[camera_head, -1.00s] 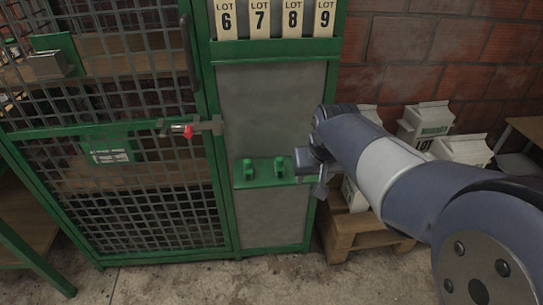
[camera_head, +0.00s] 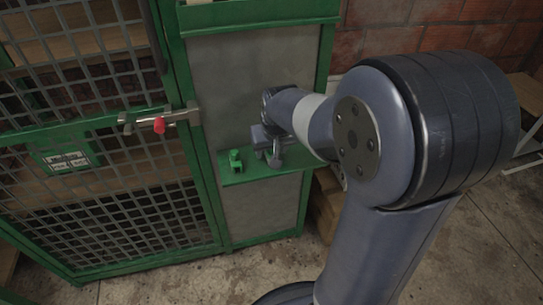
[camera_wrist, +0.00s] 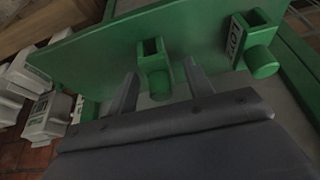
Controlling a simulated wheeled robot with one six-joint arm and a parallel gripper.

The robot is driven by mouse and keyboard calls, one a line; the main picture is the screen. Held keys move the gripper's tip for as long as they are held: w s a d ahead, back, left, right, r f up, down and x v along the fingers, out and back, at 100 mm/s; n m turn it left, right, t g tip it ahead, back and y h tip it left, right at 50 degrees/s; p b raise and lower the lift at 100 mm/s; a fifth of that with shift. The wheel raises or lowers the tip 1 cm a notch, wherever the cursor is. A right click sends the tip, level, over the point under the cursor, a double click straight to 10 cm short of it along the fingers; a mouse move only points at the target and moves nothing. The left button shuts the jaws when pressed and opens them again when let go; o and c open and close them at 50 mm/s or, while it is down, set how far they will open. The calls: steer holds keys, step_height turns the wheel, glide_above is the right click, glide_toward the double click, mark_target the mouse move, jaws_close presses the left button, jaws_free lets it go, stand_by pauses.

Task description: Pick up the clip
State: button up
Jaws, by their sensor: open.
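Two green clips stand on a small green shelf (camera_head: 247,175) on the cabinet front. In the wrist view, one clip (camera_wrist: 154,58) lies ahead of my gripper (camera_wrist: 160,75), between the lines of its two spread fingers, which are empty. I cannot tell how far the fingertips reach around it. The other clip (camera_wrist: 262,58), beside a white LOT label, is to the right in the wrist view. In the head view this other clip (camera_head: 235,160) stands left of my gripper (camera_head: 272,156), which hides the nearer clip.
A mesh cabinet door with a latch and red knob (camera_head: 159,125) is left of the shelf. A grey panel (camera_head: 250,85) rises behind it. White boxes (camera_wrist: 45,115) stand beyond the shelf's end. Concrete floor is open below.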

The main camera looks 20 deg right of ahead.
steer(key=shift+c, duration=0.2)
steer(key=c, duration=1)
